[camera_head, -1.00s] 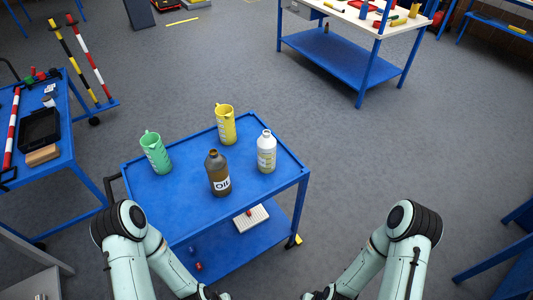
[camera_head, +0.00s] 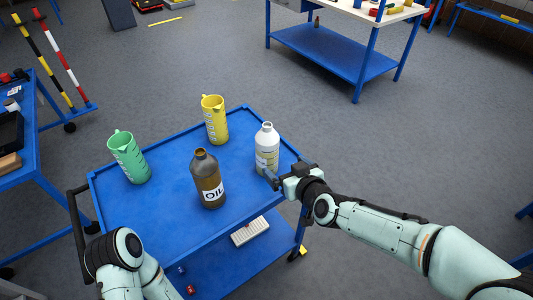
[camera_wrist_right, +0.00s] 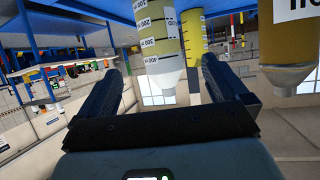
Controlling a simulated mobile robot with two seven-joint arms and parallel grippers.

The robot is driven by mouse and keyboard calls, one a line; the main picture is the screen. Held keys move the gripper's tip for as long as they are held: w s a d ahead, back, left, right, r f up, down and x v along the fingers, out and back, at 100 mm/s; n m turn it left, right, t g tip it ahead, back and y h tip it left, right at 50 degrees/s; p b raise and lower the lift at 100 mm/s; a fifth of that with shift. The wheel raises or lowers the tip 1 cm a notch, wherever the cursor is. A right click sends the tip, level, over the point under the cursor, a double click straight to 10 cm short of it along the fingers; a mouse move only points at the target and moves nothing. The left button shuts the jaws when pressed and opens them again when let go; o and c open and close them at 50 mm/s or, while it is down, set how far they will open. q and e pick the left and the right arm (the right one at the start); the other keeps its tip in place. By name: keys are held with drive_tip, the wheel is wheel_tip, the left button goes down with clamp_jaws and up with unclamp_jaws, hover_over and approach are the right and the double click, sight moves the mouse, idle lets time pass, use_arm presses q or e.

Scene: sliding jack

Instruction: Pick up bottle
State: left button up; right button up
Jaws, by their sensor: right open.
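A white bottle (camera_head: 266,150) with a yellowish label stands upright at the right side of the blue cart top. A brown bottle (camera_head: 207,180) marked OIL stands upright to its left, nearer me. My right gripper (camera_head: 287,172) is open beside the white bottle, on its near right side. In the right wrist view, which is upside down, the white bottle (camera_wrist_right: 162,45) with its ml scale shows between and beyond the open fingers. The OIL bottle (camera_wrist_right: 283,50) is at the right edge there. My left arm enters at lower left; its gripper is out of view.
A green jug (camera_head: 129,158) and a yellow jug (camera_head: 215,120) stand on the cart top (camera_head: 165,205), farther back. A white box (camera_head: 250,231) lies on the lower shelf. A workbench (camera_head: 335,55) stands at the back, another blue cart at left.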

sight(272, 151)
drive_tip(key=w+a, duration=0.1)
drive_tip(key=w, duration=0.1)
drive_tip(key=w+a, duration=0.1)
drive_tip(key=w, duration=0.1)
drive_tip(key=w+a+f, duration=0.1)
drive_tip(key=w, duration=0.1)
drive_tip(key=shift+p, duration=0.35)
drive_tip(key=shift+p+x, duration=0.35)
drive_tip(key=shift+x, duration=2.85)
drive_tip(key=shift+d+r, duration=0.1)
drive_tip(key=shift+d, duration=0.05)
drive_tip(key=shift+w+r, duration=0.1)
drive_tip(key=c, duration=1.3)
drive_tip(key=shift+c, duration=0.2)
drive_tip(key=shift+r, duration=0.1)
